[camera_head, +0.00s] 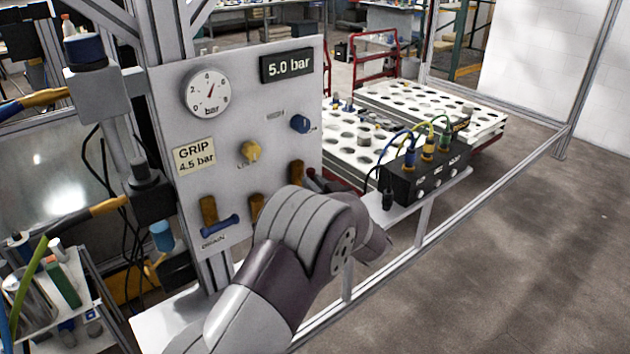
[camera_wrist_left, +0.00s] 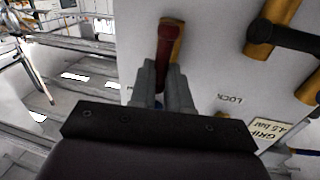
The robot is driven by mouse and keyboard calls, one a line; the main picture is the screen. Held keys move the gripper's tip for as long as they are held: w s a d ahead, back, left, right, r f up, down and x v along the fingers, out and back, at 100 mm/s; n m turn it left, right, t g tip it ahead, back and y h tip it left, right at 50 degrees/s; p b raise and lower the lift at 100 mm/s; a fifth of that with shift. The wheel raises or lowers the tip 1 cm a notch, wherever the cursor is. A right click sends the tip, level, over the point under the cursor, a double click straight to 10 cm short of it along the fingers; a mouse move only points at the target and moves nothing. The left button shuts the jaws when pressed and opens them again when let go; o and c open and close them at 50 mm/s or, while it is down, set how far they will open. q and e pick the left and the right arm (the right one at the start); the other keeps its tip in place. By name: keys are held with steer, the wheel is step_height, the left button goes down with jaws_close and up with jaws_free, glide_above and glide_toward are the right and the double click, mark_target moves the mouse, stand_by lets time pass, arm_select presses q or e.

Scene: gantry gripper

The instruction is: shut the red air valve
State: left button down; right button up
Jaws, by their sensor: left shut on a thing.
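The red air valve sits at the lower right of the grey panel (camera_head: 245,125). Its brass body (camera_head: 296,172) shows in the head view, with a little of the red handle beside it. In the left wrist view the red handle (camera_wrist_left: 164,42) lies in line with its brass body (camera_wrist_left: 176,50). My left gripper (camera_wrist_left: 160,75) is shut on the red handle, one finger on each side. My left arm hides most of the grip in the head view. The panel display (camera_head: 287,66) reads 5.0 bar. My right gripper is not in view.
A brass valve with a blue handle (camera_head: 220,226) sits at the panel's lower left. Another brass valve (camera_head: 256,204) is partly behind my arm. A yellow knob (camera_head: 250,152) and a blue knob (camera_head: 300,124) stick out above. A black connector box (camera_head: 425,175) stands to the right.

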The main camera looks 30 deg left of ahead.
arm_select(q)
steer(key=shift+w+d+f+m+g+p, duration=0.2)
steer(key=shift+m+g+p, duration=0.45)
steer(key=shift+m+p, duration=2.15)
steer(key=shift+w+f+m+g+p, duration=0.1)
steer(key=shift+w+m+g+p, duration=0.35)
steer(key=shift+m+p, duration=2.4)
steer(key=shift+w+d+f+m+g+p, duration=0.1)
steer(key=shift+m+g+p, duration=1.2)
steer(key=shift+p, duration=2.55)
steer(key=shift+s+m+t, duration=0.1)
steer(key=shift+m+t, duration=0.3)
steer(key=shift+m, duration=0.15)
steer(key=c, duration=1.1)
jaws_free()
steer(key=shift+d, duration=0.1)
steer(key=b+v, duration=0.4)
steer(key=v, duration=0.8)
steer(key=shift+d+r, duration=0.2)
